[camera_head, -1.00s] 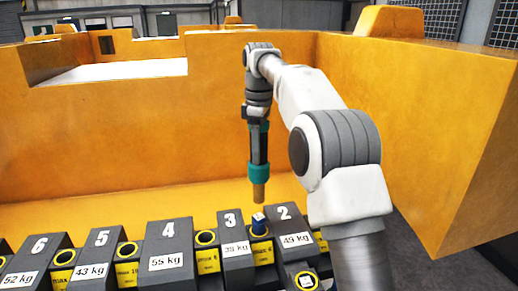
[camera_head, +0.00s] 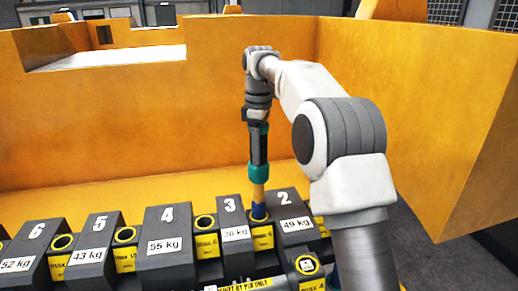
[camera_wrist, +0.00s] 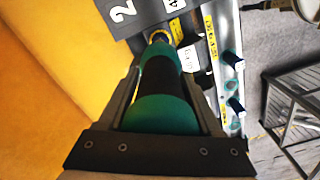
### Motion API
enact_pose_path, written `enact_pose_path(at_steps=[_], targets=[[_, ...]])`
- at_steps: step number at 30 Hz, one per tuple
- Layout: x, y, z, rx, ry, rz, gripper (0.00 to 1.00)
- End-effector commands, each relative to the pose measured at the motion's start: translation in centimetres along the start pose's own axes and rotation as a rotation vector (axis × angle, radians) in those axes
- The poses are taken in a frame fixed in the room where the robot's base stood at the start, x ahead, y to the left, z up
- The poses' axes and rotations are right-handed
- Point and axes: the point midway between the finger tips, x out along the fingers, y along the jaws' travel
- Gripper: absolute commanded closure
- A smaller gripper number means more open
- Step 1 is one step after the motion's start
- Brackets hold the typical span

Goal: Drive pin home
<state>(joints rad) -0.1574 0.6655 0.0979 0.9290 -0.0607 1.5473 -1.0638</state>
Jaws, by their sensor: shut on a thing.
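My gripper (camera_head: 257,122) points straight down and is shut on a teal and black tool (camera_head: 258,150) with a tan tip. In the wrist view the tool (camera_wrist: 165,110) lies between the two fingers and hides most of what is below it. The blue pin (camera_head: 259,211) stands in a yellow socket (camera_head: 262,238) between castings 3 (camera_head: 235,215) and 2 (camera_head: 290,212). The tan tip is over the pin's top and appears to touch it. The tip hides the pin's top, so its depth is hard to tell.
A row of dark numbered castings runs left, including casting 4 (camera_head: 166,225), with open yellow sockets (camera_head: 204,222) between them. A yellow wall (camera_head: 100,120) stands behind, another at right. In the wrist view, blue-and-teal pieces (camera_wrist: 233,60) sit beside the row, near a metal frame (camera_wrist: 300,110).

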Motion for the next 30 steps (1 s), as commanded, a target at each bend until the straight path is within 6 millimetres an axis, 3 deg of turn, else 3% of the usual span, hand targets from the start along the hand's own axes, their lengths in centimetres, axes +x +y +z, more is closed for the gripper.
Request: enact_pose_path(at_steps=[30], targets=[[0.42, -0.03, -0.02, 0.000, 0.002, 0.003, 1.00]])
